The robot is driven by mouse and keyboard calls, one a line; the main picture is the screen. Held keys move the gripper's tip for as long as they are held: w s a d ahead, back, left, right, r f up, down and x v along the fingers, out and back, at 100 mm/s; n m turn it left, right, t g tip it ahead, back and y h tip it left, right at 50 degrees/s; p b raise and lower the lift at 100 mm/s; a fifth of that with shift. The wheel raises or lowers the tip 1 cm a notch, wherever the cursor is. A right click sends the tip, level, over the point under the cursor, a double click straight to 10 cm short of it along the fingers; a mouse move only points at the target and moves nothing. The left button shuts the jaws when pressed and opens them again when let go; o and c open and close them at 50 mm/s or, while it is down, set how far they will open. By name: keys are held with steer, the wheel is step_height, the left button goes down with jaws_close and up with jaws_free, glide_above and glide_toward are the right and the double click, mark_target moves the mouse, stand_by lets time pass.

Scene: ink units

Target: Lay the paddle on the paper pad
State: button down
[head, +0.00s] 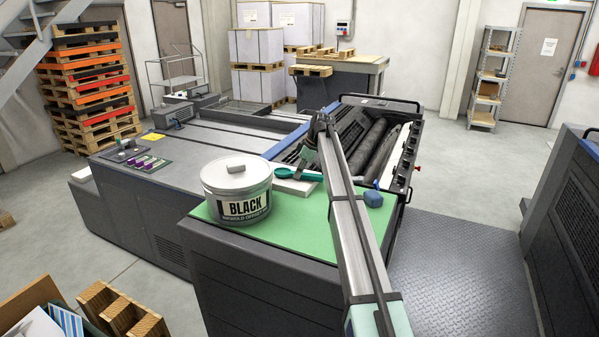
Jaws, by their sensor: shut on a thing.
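The paddle (312,178) is teal, with a rounded end at the left and a narrower part reaching right. It is over the white paper pad (291,188); I cannot tell whether it touches the pad. My gripper (303,170) points down and is shut on the paddle, though the fingertips are small and partly unclear. The pad lies on the green mat (300,228), right of and behind the ink can. My arm crosses the mat to the right of the pad.
A dark blue object (373,198) lies right of my arm. Press rollers (368,145) lie behind. The mat's front is clear.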

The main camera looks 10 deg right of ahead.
steer(key=shift+f, duration=0.1)
steer(key=c, duration=1)
jaws_free()
steer(key=b+v, duration=0.2)
steer(key=v, duration=1)
steer(key=shift+b, duration=0.35)
